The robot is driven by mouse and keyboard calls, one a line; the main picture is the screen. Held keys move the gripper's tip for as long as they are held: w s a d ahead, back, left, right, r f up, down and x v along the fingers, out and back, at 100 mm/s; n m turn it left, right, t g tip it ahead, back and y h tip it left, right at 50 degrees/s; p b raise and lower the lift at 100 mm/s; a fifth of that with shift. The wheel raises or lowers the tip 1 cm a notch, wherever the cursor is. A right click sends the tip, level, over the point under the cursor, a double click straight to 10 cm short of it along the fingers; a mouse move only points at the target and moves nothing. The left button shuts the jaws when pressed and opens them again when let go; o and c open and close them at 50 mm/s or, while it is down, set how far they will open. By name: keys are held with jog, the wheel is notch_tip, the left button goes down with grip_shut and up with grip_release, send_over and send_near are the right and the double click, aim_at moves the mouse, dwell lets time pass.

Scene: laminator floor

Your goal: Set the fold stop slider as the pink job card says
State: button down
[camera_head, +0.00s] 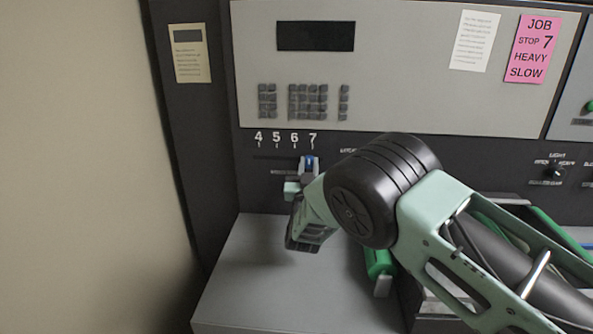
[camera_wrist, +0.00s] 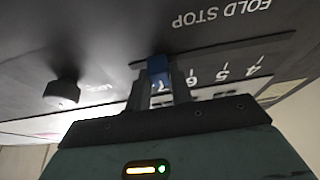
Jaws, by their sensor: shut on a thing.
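The pink job card (camera_head: 533,48) at the upper right of the head view reads JOB, STOP 7, HEAVY, SLOW. The blue fold stop slider (camera_head: 309,160) is under the 7, at the right end of the scale (camera_head: 286,140) marked 4 to 7. In the wrist view the slider (camera_wrist: 158,66) is beside the 7 and the lettering FOLD STOP appears upside down. My gripper (camera_head: 307,170) is shut on the slider, with a finger on each side of it, as the wrist view also shows (camera_wrist: 160,82). The fingers hide part of the slider and its slot.
A dark knob (camera_wrist: 62,90) is to the left of the slider in the wrist view; my arm covers this area in the head view. A keypad (camera_head: 303,102) and a dark display (camera_head: 316,36) are above the scale. A grey ledge (camera_head: 290,280) below is mostly clear.

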jog(key=shift+d, duration=0.6)
jog(key=shift+f, duration=0.1)
jog(key=c, duration=1.2)
grip_release()
jog(key=shift+d, duration=0.15)
jog(key=shift+c, duration=0.2)
jog(key=b+v, duration=0.4)
jog(key=v, duration=0.8)
